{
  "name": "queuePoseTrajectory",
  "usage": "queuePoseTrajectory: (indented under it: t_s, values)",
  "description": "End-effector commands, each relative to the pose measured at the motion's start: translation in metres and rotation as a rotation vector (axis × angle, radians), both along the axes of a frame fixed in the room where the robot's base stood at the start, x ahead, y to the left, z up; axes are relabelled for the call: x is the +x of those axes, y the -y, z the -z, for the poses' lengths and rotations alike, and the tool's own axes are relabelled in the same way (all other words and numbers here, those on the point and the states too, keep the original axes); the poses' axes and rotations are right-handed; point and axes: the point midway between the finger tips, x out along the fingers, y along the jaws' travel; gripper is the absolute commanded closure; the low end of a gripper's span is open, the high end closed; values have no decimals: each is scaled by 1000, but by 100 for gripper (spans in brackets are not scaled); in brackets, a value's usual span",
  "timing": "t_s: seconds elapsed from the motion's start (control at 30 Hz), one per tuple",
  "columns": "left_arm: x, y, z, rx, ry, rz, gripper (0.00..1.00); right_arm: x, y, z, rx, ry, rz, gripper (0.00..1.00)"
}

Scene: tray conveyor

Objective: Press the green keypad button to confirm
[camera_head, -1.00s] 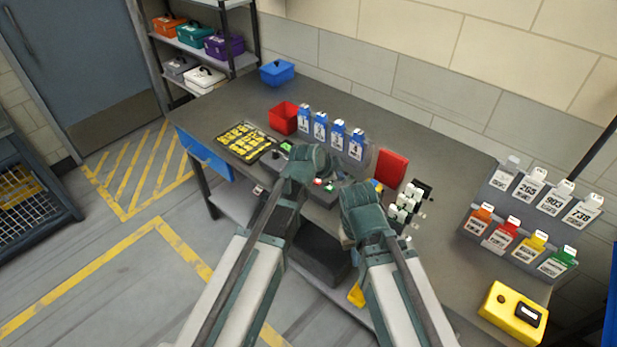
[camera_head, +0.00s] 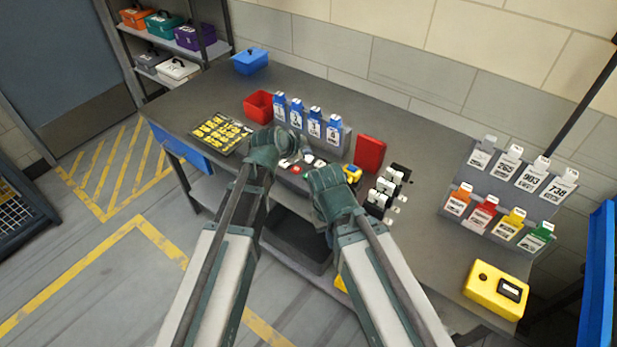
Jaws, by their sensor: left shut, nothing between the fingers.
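A small dark button panel on the bench, with a red button (camera_head: 296,170) and pale parts, shows between my two grippers. My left gripper (camera_head: 284,154) is shut and empty, right beside the panel. I cannot tell whether it touches the panel. My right gripper (camera_head: 326,178) is just right of the panel, its fingers hidden behind its own body.
A black tray of yellow pieces (camera_head: 220,134) lies left on the bench (camera_head: 400,150). A red bin (camera_head: 259,107), blue-topped numbered cartons (camera_head: 314,122), a red panel (camera_head: 369,153) and a white-and-black rack (camera_head: 385,192) stand nearby. A yellow box (camera_head: 497,290) sits at right.

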Motion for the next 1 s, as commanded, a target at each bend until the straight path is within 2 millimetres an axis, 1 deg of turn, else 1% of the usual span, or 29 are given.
queuePoseTrajectory:
  t_s: [0.03,0.17,0.4,0.5,0.67,1.0]
  values:
    - [0,0,10,0,0,0,100,0,0,10,0,0,0,100]
    - [0,0,26,0,0,0,100,0,0,26,0,0,0,100]
    - [0,0,59,0,0,0,100,0,0,59,0,0,0,100]
    - [0,0,71,0,0,0,100,0,0,70,0,0,0,100]
    - [0,0,78,0,0,0,100,0,0,78,0,0,0,100]
    - [0,0,77,0,0,0,100,0,0,77,0,0,0,100]
